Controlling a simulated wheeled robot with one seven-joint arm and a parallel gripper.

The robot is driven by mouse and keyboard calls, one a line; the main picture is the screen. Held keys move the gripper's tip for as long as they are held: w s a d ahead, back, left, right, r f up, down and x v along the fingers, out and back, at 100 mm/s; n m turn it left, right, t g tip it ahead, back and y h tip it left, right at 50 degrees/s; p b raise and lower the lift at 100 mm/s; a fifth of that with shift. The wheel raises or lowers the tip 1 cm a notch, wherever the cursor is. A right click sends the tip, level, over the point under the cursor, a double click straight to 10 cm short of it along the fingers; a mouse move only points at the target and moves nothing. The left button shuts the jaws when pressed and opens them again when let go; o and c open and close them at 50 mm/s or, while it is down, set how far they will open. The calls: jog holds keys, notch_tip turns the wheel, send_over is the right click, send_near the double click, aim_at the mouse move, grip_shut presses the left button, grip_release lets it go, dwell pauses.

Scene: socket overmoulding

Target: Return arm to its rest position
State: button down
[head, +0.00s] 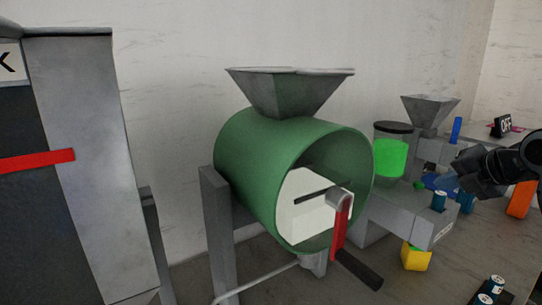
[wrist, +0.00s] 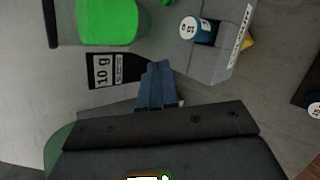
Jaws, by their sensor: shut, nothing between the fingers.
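My arm enters the head view from the right edge, with its dark gripper (head: 462,168) in front of the small moulding machine. In the wrist view the blue-grey fingers of my gripper (wrist: 156,82) are together with nothing between them. They hang over a grey surface, beside a black label reading "10 g" (wrist: 117,70). A bright green container (wrist: 106,20) and a blue cylinder (wrist: 195,29) seated in a grey block (wrist: 228,55) lie beyond the fingertips.
A large green drum with a hopper (head: 250,150) stands in the middle of the head view. A grey cabinet (head: 85,150) is at the left.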

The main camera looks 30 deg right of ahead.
jog(key=w+a+f+m+t, duration=0.1)
jog(key=w+a+f+m, duration=0.15)
jog(key=a, duration=0.45)
jog(key=w+a+f+m+t+y, duration=0.1)
jog(key=a+f+m+t, duration=0.1)
jog(key=a+f+m, duration=0.3)
jog(key=w+a+f+m+t, duration=0.1)
jog(key=w+a+f+m, duration=0.1)
jog(key=a, duration=0.6)
jog(key=s+a+f+m, duration=0.4)
jog(key=a+f+m, duration=0.1)
jog(key=a, duration=0.3)
jog(key=s+a+f+m, duration=0.3)
jog(key=s+a, duration=0.2)
jog(key=s, duration=0.3)
jog(key=s+a+f+m, duration=0.25)
jog(key=s+a, duration=0.25)
jog(key=s, duration=0.3)
jog(key=s+r, duration=0.2)
jog(key=s, duration=0.6)
jog(key=s+r+m+y, duration=0.1)
jog(key=s+r, duration=0.2)
jog(key=s, duration=0.5)
jog(key=shift+s+a+t+y, duration=0.3)
jog(key=shift+s+a+t, duration=0.1)
jog(key=shift+a, duration=0.05)
jog(key=c, duration=1.8)
grip_release()
